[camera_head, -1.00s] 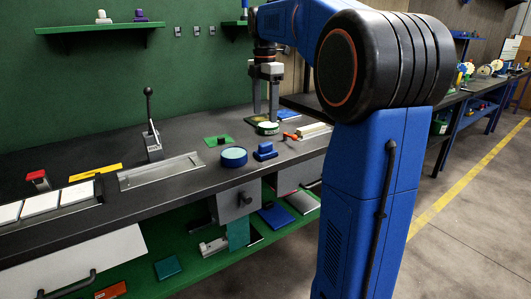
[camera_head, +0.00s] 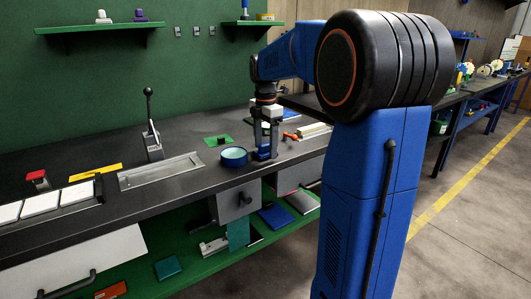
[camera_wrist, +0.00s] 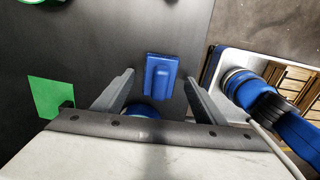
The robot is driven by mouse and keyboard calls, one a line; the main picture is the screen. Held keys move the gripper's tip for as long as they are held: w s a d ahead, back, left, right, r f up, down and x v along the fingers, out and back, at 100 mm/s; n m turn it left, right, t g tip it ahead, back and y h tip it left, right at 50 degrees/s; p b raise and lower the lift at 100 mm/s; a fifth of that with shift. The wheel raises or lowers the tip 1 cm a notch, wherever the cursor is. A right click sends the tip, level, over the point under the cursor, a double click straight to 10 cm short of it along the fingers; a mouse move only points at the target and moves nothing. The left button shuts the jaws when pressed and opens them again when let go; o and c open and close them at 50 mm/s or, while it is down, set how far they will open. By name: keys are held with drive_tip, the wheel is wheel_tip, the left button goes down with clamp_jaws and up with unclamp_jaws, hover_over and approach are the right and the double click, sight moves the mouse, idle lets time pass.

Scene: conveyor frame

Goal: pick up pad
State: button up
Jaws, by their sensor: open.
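The blue pad (camera_wrist: 161,77), a small block with a raised ridge, lies on the dark bench top. In the wrist view it shows whole between my finger tips, with a gap on each side. My gripper (camera_wrist: 159,80) is open and empty, pointing down over the pad. In the head view my gripper (camera_head: 265,152) stands at the pad near the bench's front edge, and its fingers partly hide the pad. The exact height of the finger tips above the bench is hard to tell.
A metal tray (camera_head: 160,172) and a lever (camera_head: 152,130) are further left. A red-orange item (camera_head: 291,136) lies to the right.

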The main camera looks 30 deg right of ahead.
sight(265, 143)
drive_tip(key=shift+f, duration=0.5)
drive_tip(key=c, duration=1.1)
drive_tip(key=shift+c, duration=0.2)
wheel_tip(265, 143, up, 10)
drive_tip(key=shift+r, duration=0.1)
